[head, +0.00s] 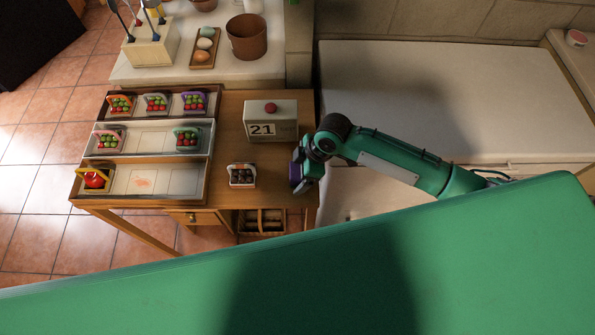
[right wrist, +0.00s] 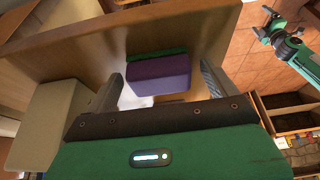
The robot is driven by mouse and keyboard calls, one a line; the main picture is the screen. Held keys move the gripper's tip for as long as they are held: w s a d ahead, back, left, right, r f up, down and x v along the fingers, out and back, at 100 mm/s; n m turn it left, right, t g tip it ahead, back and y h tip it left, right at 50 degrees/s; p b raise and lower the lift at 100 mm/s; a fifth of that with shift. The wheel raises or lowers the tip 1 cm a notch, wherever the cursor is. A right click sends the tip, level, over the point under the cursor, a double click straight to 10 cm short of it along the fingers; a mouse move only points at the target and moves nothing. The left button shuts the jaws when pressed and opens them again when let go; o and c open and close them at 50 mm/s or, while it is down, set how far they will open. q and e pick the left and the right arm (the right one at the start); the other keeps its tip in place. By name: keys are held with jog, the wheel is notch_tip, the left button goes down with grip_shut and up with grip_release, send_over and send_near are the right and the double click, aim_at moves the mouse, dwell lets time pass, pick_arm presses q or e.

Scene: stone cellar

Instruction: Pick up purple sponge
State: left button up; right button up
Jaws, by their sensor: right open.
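The purple sponge (right wrist: 160,75), a block with a dark green layer on one side, shows in the right wrist view between the two fingers of my right gripper (right wrist: 162,88). The fingers are open, with a gap on each side of the sponge. In the head view my right gripper (head: 299,172) is at the right edge of the wooden table, and a bit of purple shows at its jaws. At the top right of the right wrist view a green arm end, seemingly my left gripper (right wrist: 272,28), appears small; its jaws are unclear.
The wooden table (head: 232,122) holds a calendar block (head: 272,126) reading 21, a small basket of dark balls (head: 242,175), and trays with several fruit baskets at left. A pale counter (head: 440,85) lies to the right. Bare wood shows around the small basket.

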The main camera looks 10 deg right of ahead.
jog(key=c, duration=1)
jog(key=shift+r, duration=0.15)
jog(key=shift+c, duration=0.2)
notch_tip(320, 180, up, 20)
jog(key=b, duration=0.3)
jog(key=shift+b, duration=0.3)
jog(key=shift+o, duration=0.8)
jog(key=shift+c, duration=0.4)
